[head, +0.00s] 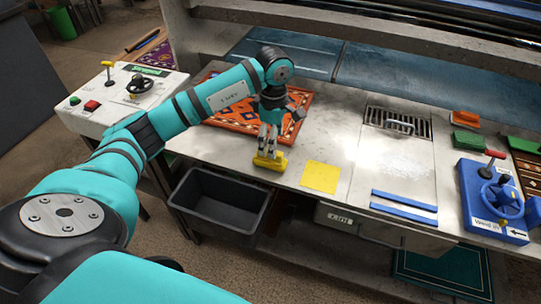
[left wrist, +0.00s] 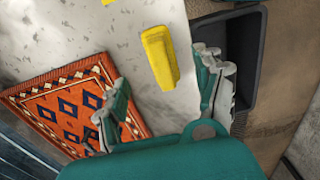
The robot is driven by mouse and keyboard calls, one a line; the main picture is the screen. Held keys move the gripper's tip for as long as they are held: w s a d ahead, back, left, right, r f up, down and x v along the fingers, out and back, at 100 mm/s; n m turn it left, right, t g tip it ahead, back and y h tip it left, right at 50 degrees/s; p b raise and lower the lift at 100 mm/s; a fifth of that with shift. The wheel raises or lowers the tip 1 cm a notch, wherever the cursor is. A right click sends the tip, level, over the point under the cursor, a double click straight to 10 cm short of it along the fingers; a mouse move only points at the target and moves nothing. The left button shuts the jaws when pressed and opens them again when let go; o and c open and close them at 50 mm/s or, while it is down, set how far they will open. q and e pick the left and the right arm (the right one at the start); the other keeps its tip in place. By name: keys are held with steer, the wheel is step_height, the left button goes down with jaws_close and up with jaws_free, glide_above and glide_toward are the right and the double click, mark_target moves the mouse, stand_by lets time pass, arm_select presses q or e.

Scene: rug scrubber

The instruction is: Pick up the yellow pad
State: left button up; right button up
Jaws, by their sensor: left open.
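A yellow block-shaped pad (head: 269,162) lies near the front edge of the worktop. It also shows in the left wrist view (left wrist: 160,57). My left gripper (head: 268,146) points down just above it in the head view. In the left wrist view my left gripper (left wrist: 160,80) is open and the block lies ahead, between the lines of its two fingers and nearer the right one. I see no contact, though the exact gap is hard to judge. A flat yellow square (head: 320,177) lies on the worktop to the right of the block. My right gripper is not in view.
A patterned orange rug (head: 240,118) lies behind the block. A dark open bin (head: 218,203) stands below the front edge. Blue strips (head: 404,206), a metal grate (head: 398,121), orange (head: 465,118) and green (head: 467,143) blocks and a blue valve unit (head: 490,200) are to the right.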

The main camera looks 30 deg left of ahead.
mark_target(279, 165)
arm_select(q)
step_height(279, 165, down, 2)
steer(key=shift+s+f, duration=0.1)
steer(key=shift+f, duration=0.05)
steer(key=shift+f+p, duration=0.3)
steer(key=shift+p, duration=0.2)
steer(key=f, duration=0.2)
steer(key=f+p, duration=0.1)
steer(key=shift+s+a+f+p, duration=0.1)
steer(key=shift+a+f+p, duration=0.2)
steer(key=shift+a+f, duration=0.1)
steer(key=shift+f, duration=0.4)
steer(key=c, duration=1.3)
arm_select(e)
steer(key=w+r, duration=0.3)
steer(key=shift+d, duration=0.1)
arm_select(q)
steer(key=shift+r, duration=0.1)
